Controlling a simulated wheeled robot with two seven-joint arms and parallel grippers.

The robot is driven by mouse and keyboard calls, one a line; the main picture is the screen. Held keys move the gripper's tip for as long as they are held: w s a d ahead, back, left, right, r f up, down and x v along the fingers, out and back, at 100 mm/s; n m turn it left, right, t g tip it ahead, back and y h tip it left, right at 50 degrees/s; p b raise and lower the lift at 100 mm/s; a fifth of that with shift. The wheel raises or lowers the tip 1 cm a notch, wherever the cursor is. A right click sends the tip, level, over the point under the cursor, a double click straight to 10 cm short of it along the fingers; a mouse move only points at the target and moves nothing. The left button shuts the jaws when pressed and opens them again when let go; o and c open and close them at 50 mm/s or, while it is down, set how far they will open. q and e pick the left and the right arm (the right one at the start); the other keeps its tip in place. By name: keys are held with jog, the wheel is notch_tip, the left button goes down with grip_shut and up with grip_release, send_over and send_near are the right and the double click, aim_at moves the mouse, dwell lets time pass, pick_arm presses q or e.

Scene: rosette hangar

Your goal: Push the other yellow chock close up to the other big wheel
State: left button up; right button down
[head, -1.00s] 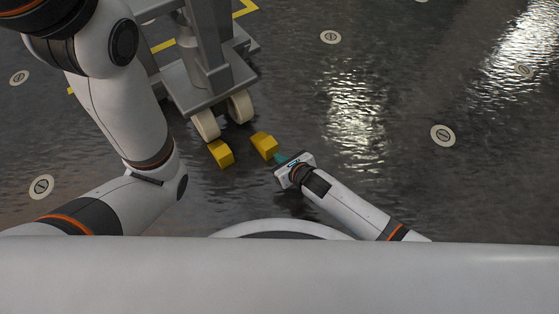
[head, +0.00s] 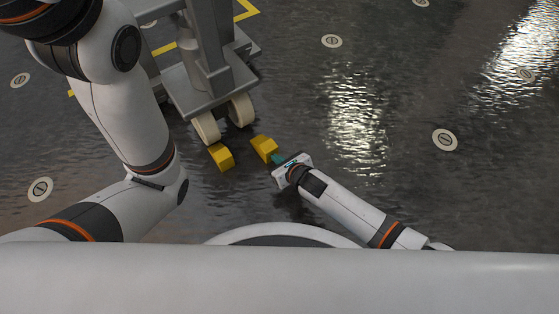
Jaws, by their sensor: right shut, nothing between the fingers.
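Two big cream wheels stand under the grey stand (head: 190,88): a left wheel (head: 206,129) and a right wheel (head: 241,111). One yellow chock (head: 221,158) lies close up against the left wheel. The other yellow chock (head: 264,148) lies in front and to the right of the right wheel, with a small strip of floor between them. My right gripper (head: 277,159) is shut and empty, low at the near right side of this chock. Its teal fingertips are at the chock or just short of it; I cannot tell if they touch. My left gripper is out of view.
The dark, glossy floor is free to the right, with several flat round discs (head: 445,140) set in it. Yellow floor lines (head: 163,48) run behind the stand. My left arm fills the left side of the view.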

aim_at(271, 150)
jog(key=shift+w+a, duration=0.1)
jog(key=shift+w+a+b, duration=0.4)
jog(key=shift+w+a, duration=0.3)
jog(key=shift+w, duration=0.35)
jog(key=shift+w+a, duration=0.15)
jog(key=shift+w, duration=0.05)
jog(key=shift+w+a+b, duration=0.4)
jog(key=shift+w+a, duration=0.15)
jog(key=shift+w, duration=0.15)
jog(key=shift+p+v, duration=0.85)
jog(key=shift+p, duration=0.2)
jog(key=p+v, duration=0.4)
jog(key=shift+s+d, duration=0.1)
jog(key=shift+s, duration=0.05)
jog(key=shift+f, duration=0.1)
